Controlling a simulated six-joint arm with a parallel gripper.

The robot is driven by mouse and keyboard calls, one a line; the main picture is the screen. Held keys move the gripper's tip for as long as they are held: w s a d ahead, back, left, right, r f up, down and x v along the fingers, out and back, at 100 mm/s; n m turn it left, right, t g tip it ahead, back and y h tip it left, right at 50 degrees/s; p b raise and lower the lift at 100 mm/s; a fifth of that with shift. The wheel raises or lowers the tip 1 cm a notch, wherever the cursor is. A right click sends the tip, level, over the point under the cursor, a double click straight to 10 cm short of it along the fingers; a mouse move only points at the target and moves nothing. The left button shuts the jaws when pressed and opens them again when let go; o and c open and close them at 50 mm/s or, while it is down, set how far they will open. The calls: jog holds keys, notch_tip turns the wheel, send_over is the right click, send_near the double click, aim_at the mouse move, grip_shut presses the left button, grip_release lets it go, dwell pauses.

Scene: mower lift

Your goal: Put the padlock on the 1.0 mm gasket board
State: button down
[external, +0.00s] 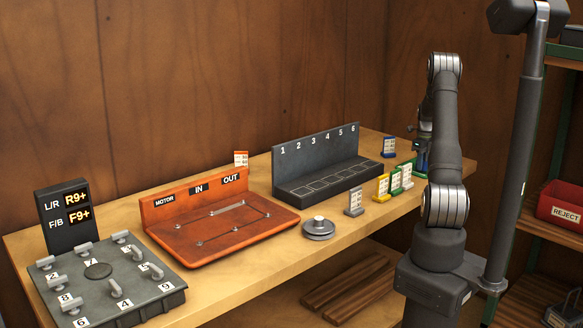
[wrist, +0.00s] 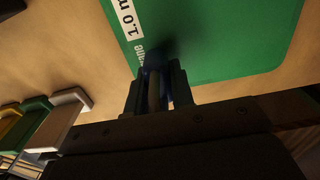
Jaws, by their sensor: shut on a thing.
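My gripper (wrist: 157,88) is shut on the padlock (wrist: 153,73), a dark, bluish body with grey upright parts showing between the fingers. The green board (wrist: 235,35) with a white "1.0 m…" label lies on the bench just beyond the fingertips. The padlock overlaps the board's near edge in the wrist view, with a dark shadow on the green beside it. I cannot tell whether it touches the board. In the external view my gripper (external: 421,160) is low at the bench's right end, and my arm mostly hides the board and padlock.
Small stands in grey (external: 354,203), yellow (external: 381,188) and green (external: 396,183) line the bench's front edge. A blue stand (external: 388,148) is behind. A numbered dark rack (external: 325,170), an orange tray (external: 220,235) and a grey switch box (external: 105,280) fill the left.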

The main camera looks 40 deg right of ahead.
jog(key=shift+f, duration=0.25)
jog(key=c, duration=1.3)
grip_release()
jog(key=shift+f, duration=0.1)
jog(key=shift+o, duration=0.2)
notch_tip(320, 180, up, 12)
jog(key=shift+r, duration=0.15)
jog(key=shift+f, duration=4.35)
